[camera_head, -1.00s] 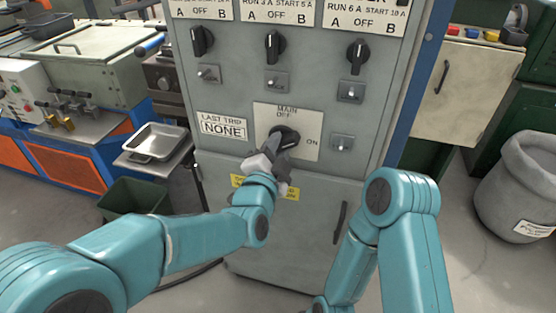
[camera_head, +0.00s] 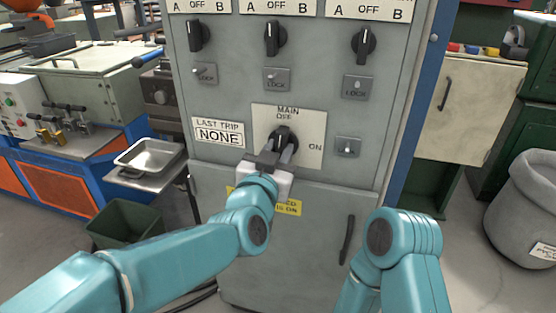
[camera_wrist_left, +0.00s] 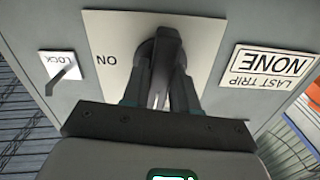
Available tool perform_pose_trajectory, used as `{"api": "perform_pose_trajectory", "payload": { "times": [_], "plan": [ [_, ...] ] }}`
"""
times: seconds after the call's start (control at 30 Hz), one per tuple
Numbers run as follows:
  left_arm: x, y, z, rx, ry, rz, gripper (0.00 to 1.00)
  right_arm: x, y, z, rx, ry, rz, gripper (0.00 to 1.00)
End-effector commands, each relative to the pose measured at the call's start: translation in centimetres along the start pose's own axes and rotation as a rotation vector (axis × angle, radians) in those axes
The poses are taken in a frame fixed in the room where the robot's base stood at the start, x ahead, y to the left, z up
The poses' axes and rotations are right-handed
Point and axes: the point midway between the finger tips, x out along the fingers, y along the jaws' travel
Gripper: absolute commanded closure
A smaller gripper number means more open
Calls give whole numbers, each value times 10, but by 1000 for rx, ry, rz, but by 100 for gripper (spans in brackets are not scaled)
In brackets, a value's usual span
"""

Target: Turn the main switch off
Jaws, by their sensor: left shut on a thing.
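The main switch is a black rotary knob (camera_head: 284,133) on a cream plate (camera_head: 309,153) marked MAIN, OFF above and ON at the right. The knob stands about upright, toward OFF. My left gripper (camera_head: 284,150) reaches up from below and is shut on the knob, one finger on each side of its grip. In the left wrist view, which shows the labels upside down, the knob (camera_wrist_left: 158,82) sits between the fingers; the gripper body hides the OFF mark there. My right arm shows at the lower right, but its gripper is out of view.
Several smaller knobs and LOCK plates (camera_head: 276,80) are above on the grey cabinet (camera_head: 225,175). A LAST TRIP NONE label (camera_head: 218,133) is left of the plate. A metal tray (camera_head: 150,157) stands at the left, a grey bin (camera_head: 530,205) at the right.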

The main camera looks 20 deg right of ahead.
Motion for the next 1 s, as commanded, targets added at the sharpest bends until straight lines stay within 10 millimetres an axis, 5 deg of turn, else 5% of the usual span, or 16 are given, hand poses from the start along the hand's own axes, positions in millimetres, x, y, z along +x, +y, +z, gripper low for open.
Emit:
{"api": "perform_pose_trajectory", "payload": {
  "times": [0.83,0.87,0.9,1.0],
  "plan": [
    [0,0,-1,-137,1,-1,100,10,4,0,0,0,0,57],
    [0,0,-1,-137,1,-1,68,10,4,0,0,0,0,57],
    [0,0,-1,-137,1,-1,55,10,4,0,0,0,0,57],
    [0,0,-1,-136,1,-1,51,10,4,0,0,0,0,57]
  ]
}}
